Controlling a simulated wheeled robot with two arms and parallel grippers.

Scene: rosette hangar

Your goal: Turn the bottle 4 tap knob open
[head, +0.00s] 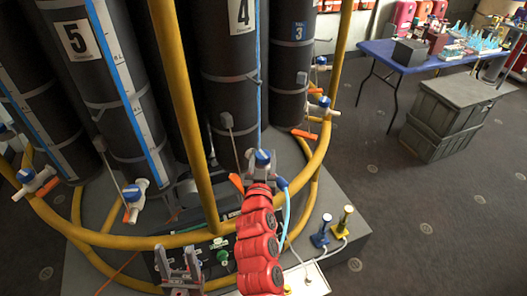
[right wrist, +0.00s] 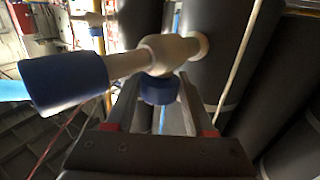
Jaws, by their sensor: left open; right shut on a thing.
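Bottle 4 (head: 228,70) is a tall black cylinder marked with a white "4" label. Its tap (head: 263,158) has a pale body with a blue knob and sits low in front of the bottle. My right gripper (head: 260,178), on the red arm, is at this tap. In the right wrist view the blue knob (right wrist: 160,91) lies between the two fingers, under the pale tap body (right wrist: 172,52); the gripper is shut on it. The fingers partly hide the knob. My left gripper (head: 179,262) is open and empty at the lower left, apart from the taps.
Yellow rails (head: 187,100) ring the bottles and pass close left of the right gripper. Bottle 5 (head: 90,70) and bottle 3 (head: 292,60) stand on either side, with similar taps. A blue table (head: 400,55) and grey crates (head: 450,112) stand right on open floor.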

